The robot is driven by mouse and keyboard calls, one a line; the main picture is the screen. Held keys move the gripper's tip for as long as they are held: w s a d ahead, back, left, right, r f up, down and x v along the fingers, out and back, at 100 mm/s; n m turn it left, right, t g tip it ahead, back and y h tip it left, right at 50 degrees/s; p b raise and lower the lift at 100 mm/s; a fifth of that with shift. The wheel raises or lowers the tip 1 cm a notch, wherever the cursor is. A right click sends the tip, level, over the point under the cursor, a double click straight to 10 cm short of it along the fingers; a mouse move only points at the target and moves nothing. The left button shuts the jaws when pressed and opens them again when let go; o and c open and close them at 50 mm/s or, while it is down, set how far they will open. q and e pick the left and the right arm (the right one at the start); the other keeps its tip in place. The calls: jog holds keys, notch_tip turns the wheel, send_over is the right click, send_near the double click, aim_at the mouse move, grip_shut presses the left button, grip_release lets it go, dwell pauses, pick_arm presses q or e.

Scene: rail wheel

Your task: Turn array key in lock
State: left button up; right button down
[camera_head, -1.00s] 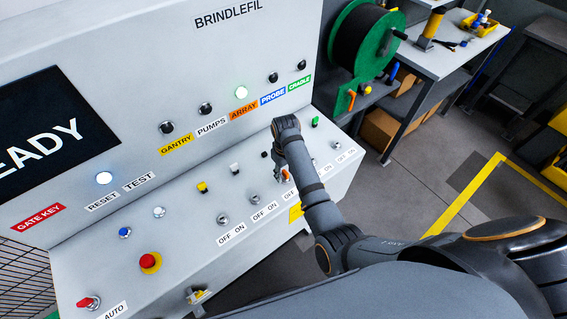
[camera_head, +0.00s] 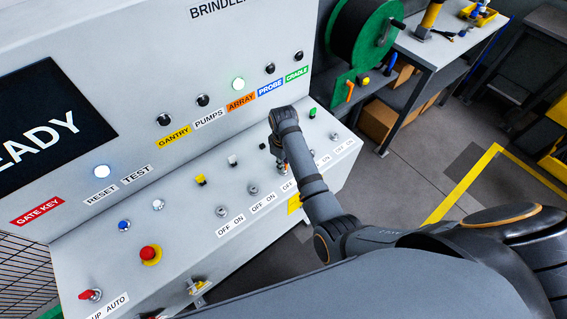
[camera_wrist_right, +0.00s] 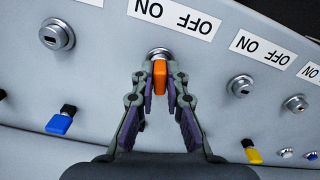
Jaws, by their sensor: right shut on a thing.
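The orange array key (camera_wrist_right: 159,73) sits in its round silver lock (camera_wrist_right: 159,53) in the right wrist view. My right gripper (camera_wrist_right: 159,86) is shut on the key's head, one finger on each side. The key points straight up in that view, in line with the lock. An upside-down OFF/ON label (camera_wrist_right: 175,14) lies beyond it. In the head view, my right gripper (camera_head: 281,164) reaches down to the sloping panel below the orange ARRAY label (camera_head: 241,101), and mostly hides the key. My left gripper is not in view.
A bare lock (camera_wrist_right: 57,35) and blue switch (camera_wrist_right: 60,122) lie left of the key in the right wrist view. Another lock (camera_wrist_right: 241,86) and yellow switch (camera_wrist_right: 251,151) lie right. A red emergency button (camera_head: 150,254) and READY screen (camera_head: 45,130) are left in the head view.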

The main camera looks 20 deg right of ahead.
jog(key=n, duration=0.3)
jog(key=shift+n, duration=0.4)
jog(key=n, duration=0.3)
jog(key=shift+n, duration=0.3)
jog(key=n, duration=0.3)
